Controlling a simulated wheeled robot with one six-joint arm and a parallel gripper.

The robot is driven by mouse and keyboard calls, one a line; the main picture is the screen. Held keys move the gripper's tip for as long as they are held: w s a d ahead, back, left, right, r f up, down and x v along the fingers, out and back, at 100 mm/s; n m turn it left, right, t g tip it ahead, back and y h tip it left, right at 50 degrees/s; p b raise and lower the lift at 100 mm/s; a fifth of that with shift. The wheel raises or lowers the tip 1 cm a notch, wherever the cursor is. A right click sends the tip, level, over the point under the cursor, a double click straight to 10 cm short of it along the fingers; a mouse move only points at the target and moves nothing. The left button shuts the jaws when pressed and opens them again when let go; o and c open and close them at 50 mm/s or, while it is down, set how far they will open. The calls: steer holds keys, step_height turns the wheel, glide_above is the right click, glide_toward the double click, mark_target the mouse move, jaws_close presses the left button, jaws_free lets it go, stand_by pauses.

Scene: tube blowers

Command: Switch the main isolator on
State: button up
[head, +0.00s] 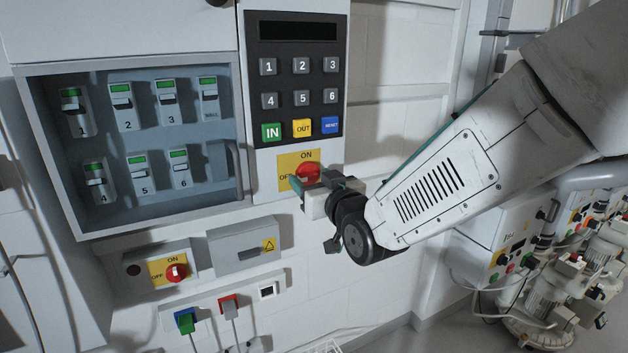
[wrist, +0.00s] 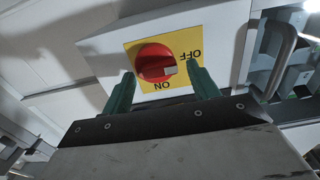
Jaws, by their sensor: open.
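A red rotary isolator knob (head: 307,171) sits on a yellow ON/OFF plate (head: 287,162) below the keypad, partly hidden by my gripper (head: 316,187). In the wrist view the knob (wrist: 152,60) shows whole, with its yellow plate (wrist: 185,42) upside down. The knob's pale grey mark lies on its right side, nearer the OFF word than the ON word. My gripper (wrist: 161,73) is open, its two green fingers either side of the knob's lower part. I cannot tell whether they touch it.
A second red knob (head: 176,272) with an ON/OFF plate is at lower left. A black keypad (head: 296,80) is above the isolator. A breaker cabinet (head: 245,150) with several numbered switches is to the left. A grey handle (wrist: 281,58) stands out at right in the wrist view.

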steer(key=shift+w, duration=0.1)
steer(key=c, duration=1)
steer(key=shift+m, duration=0.3)
steer(key=m, duration=0.3)
steer(key=shift+m, duration=0.3)
steer(key=m, duration=0.4)
steer(key=shift+w+d+r+m, duration=0.1)
steer(key=shift+d+m, duration=0.05)
steer(key=shift+m, duration=0.15)
steer(key=m, duration=0.4)
steer(key=shift+w+d+m, duration=0.1)
steer(key=shift+m, duration=0.2)
steer(key=m, duration=0.4)
steer(key=shift+d+m, duration=0.15)
steer(key=shift+m, duration=0.15)
